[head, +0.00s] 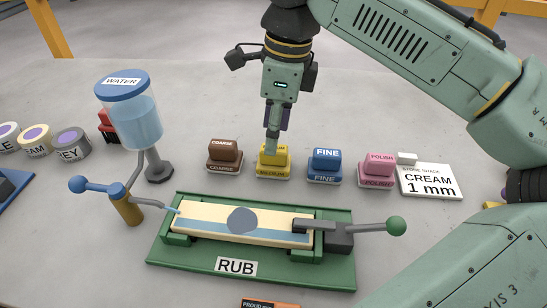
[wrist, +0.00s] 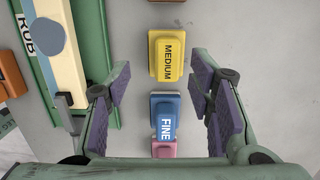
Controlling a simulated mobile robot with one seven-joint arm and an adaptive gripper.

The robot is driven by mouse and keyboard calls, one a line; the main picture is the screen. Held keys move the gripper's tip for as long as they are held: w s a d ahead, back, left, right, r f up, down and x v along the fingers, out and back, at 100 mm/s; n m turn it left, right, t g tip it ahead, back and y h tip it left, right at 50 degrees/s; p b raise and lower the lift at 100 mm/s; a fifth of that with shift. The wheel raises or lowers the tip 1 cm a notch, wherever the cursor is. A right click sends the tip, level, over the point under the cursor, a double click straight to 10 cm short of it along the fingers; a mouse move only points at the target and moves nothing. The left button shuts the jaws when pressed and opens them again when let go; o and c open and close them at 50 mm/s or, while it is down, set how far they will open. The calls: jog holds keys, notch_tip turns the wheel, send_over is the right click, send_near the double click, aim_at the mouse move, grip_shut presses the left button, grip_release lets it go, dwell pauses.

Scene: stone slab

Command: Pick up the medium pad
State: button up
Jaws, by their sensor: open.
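The medium pad (head: 265,168) is a yellow block with a raised handle, lettered MEDIUM. It sits on the slab between the brown coarse pad (head: 225,153) and the blue fine pad (head: 325,162). In the wrist view the medium pad (wrist: 167,56) lies ahead of the fingertips, near the middle line between them. My gripper (head: 272,143) is above the medium pad in the head view and hides part of it. In the wrist view my gripper (wrist: 166,85) is open with nothing between its purple finger pads at the tips.
A pink polish pad (head: 378,168) and a white card (head: 429,181) reading CREAM 1 mm are to the right. The green RUB fixture (head: 170,252) with a clamped strip lies in front. A water jar (head: 133,115) stands left. The slab behind the pads is clear.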

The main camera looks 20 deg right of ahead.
aim_at(274, 159)
jog(key=f, duration=0.3)
jog(key=w+f+p, duration=0.1)
jog(key=f, duration=0.1)
jog(key=shift+f, duration=0.3)
jog(key=shift+c, duration=0.3)
grip_shut()
